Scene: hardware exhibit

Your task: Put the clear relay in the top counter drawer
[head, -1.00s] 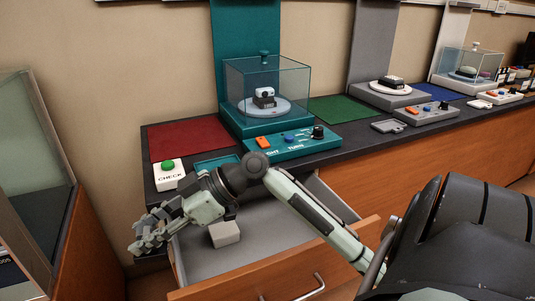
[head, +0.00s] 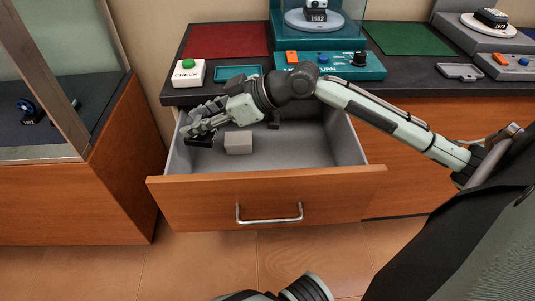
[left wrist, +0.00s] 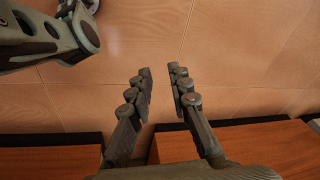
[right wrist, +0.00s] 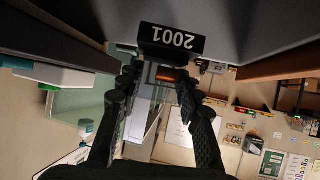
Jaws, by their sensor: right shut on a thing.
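The counter drawer (head: 265,200) stands pulled open in the head view. My right gripper (head: 198,128) reaches in from the right, over the drawer's rear left part. It is shut on the clear relay, whose black base (head: 199,141) shows just below the fingers. In the right wrist view the base (right wrist: 172,40) reads "2001" upside down, and the relay's body with an orange part (right wrist: 172,75) is between the fingers. I cannot tell whether the base touches the drawer floor. My left gripper (left wrist: 160,70) is open and empty above the floor in the left wrist view.
A grey box (head: 238,142) lies in the drawer, right of the relay. The drawer's front and right floor is bare. On the counter above are a CHECK button box (head: 188,73), a teal tray (head: 238,73) and a teal control panel (head: 335,68). A glass-fronted case stands left.

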